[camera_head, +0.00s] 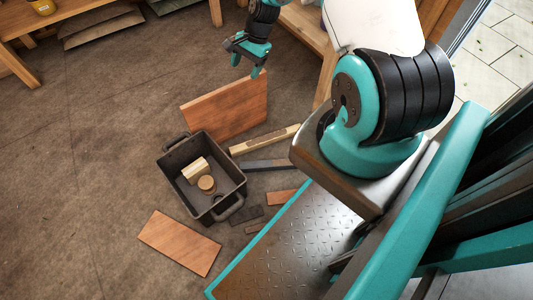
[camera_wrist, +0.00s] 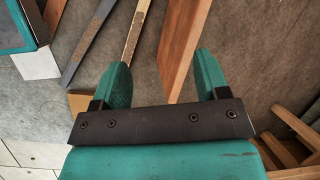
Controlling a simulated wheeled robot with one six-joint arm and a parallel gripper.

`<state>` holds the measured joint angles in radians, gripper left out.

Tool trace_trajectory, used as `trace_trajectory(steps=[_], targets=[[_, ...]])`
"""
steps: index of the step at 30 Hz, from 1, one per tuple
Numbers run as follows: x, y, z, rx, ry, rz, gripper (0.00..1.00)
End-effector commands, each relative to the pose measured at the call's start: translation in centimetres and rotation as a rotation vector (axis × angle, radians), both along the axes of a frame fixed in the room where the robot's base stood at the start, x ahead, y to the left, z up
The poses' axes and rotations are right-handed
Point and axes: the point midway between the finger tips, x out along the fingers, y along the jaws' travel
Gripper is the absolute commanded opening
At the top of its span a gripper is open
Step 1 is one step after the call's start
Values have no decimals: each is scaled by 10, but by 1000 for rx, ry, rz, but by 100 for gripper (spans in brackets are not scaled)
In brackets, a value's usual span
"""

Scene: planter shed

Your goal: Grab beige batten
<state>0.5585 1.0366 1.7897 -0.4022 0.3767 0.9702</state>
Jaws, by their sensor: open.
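The beige batten (camera_head: 265,139) lies on the floor to the right of the black crate, a long light strip with a darker patch along it. In the wrist view the beige batten (camera_wrist: 137,30) runs up from behind the left finger, and part of it is hidden. My gripper (camera_head: 246,66) is open and empty, raised above the floor and apart from the batten, beyond the standing board in the head view. In the wrist view my gripper (camera_wrist: 162,75) has its fingers wide apart, with the batten's visible part left of centre.
A reddish board (camera_head: 226,106) stands on edge near the batten; it also shows in the wrist view (camera_wrist: 180,45). A dark grey batten (camera_head: 265,165) lies beside the beige one. The black crate (camera_head: 171,156) holds wooden pieces. A flat board (camera_head: 180,243) lies nearer. Floor at left is clear.

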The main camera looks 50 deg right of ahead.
Motion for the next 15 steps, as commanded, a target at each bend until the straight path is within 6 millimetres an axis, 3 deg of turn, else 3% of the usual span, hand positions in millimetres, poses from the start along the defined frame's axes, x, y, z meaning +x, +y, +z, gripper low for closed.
trace_trajectory(steps=[1,3,6,10,15], targets=[[-10,-18,-73,15,34,-97,68],[-23,-39,-132,31,73,-225,68],[-42,-59,-200,52,118,-374,68],[-61,-73,-255,71,157,-505,68],[-71,-77,-283,80,176,-569,68]])
